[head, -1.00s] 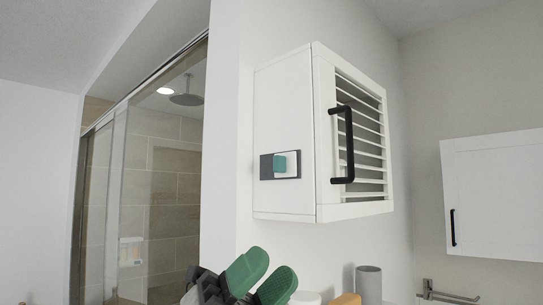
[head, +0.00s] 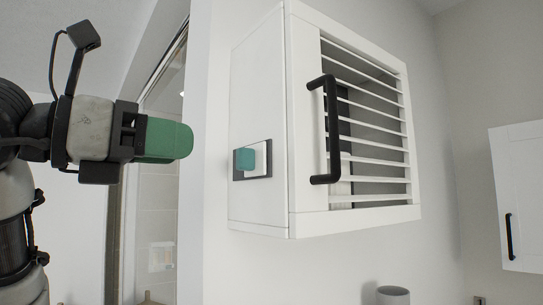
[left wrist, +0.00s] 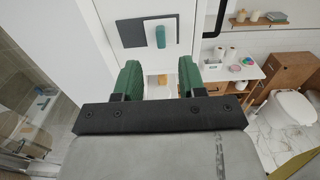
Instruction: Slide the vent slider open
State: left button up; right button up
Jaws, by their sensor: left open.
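The vent slider is a small teal knob (head: 245,159) on a dark and white plate (head: 261,160), set on the side face of the white wall cabinet (head: 258,95). My left gripper (head: 182,140) points at the cabinet side from the left, short of the knob. In the left wrist view its green fingers (left wrist: 160,76) are open and empty, with the knob ahead of the gap. My right gripper is out of view.
The cabinet's slatted front has a black bar handle (head: 330,130). A grey cup (head: 393,296) stands below. A second white cabinet (head: 519,195) hangs at right. The glass shower is at left. Open air lies between my left gripper and the cabinet side.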

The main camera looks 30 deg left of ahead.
aim_at(238, 150)
pick_arm(q)
jog(key=p+x, duration=0.1)
jog(key=x, duration=0.2)
jog(key=p+x, duration=0.1)
jog(key=x, duration=0.2)
jog(key=shift+w+d+r+p, duration=0.25)
jog(key=shift+w+p, duration=0.1)
jog(key=shift+p, duration=0.05)
jog(key=shift+x, duration=0.75)
jog(key=shift+f, duration=0.1)
jog(key=shift+c, duration=1)
jog(key=c, duration=0.5)
grip_shut()
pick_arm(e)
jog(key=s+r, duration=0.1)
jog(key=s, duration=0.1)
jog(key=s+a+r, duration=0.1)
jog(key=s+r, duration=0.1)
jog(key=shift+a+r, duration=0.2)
